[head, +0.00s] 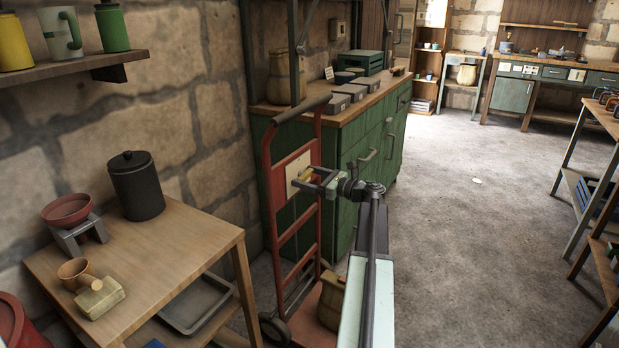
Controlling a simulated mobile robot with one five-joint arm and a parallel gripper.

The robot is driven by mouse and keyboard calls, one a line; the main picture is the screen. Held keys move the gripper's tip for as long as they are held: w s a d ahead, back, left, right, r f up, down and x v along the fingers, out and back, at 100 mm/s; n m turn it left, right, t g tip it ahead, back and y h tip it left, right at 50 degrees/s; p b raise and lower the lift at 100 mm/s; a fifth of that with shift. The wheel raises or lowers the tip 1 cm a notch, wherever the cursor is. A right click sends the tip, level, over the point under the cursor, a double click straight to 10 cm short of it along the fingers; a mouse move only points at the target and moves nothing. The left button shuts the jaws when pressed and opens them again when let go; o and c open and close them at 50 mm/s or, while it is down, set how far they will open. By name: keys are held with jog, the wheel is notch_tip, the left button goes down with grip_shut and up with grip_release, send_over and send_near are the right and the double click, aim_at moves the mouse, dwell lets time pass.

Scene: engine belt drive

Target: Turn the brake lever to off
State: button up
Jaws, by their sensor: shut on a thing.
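A red hand truck (267,185) stands against the green cabinet, left of the picture's middle. A pale panel (296,165) is fixed to its frame. A small yellowish lever (304,174) shows at the panel, partly hidden by my gripper; I take it to be the brake lever. My gripper (309,181) reaches in from the right and is shut on this lever. The lever's exact angle and any markings on the panel are too small to read.
A wooden table (190,232) at left holds a black canister (137,185), a red-bowled scale (72,215) and a mallet (100,297). The green cabinet (350,160) stands behind the truck. A sack (331,300) sits low on the truck. Open floor (470,220) lies to the right.

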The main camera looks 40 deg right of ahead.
jog(key=n, duration=0.4)
jog(key=shift+f, duration=0.1)
jog(key=n, duration=0.4)
jog(key=shift+s+n, duration=0.1)
jog(key=shift+n, duration=0.2)
jog(key=n, duration=0.5)
jog(key=shift+a, duration=0.1)
jog(key=shift+n, duration=1.9)
